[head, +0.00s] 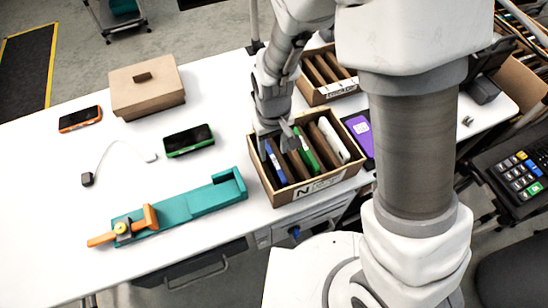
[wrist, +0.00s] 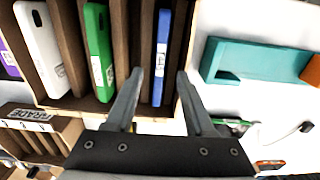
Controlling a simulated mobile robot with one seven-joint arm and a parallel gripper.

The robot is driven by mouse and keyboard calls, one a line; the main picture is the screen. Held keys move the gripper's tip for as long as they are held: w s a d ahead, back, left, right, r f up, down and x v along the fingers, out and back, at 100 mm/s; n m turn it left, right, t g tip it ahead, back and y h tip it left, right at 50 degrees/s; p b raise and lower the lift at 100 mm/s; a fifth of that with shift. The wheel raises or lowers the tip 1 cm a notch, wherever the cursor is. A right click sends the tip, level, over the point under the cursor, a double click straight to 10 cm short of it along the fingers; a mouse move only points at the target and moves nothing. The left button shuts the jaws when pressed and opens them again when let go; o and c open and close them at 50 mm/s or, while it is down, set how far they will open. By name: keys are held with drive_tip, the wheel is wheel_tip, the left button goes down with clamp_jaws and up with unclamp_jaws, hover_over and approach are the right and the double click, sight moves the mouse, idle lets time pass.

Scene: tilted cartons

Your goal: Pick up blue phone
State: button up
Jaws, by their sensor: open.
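The blue phone (head: 275,162) stands on edge in a slot of the near cardboard carton (head: 312,186), at its left end. In the wrist view the blue phone (wrist: 161,58) shows a white label and lies between the two fingers, slightly beyond their tips. My gripper (wrist: 157,75) is open and empty, one finger on either side of the phone's line. In the head view my gripper (head: 275,135) is over the carton's left end and partly covers the blue phone.
The carton also holds a green phone (head: 306,151) and a white phone (head: 335,141) between brown dividers. A second carton (head: 328,75) stands behind. A purple phone (head: 359,130) lies at right. A teal fixture (head: 190,205) lies left, with free white table around it.

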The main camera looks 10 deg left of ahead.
sight(273, 158)
drive_tip(key=shift+f, duration=1.65)
clamp_jaws()
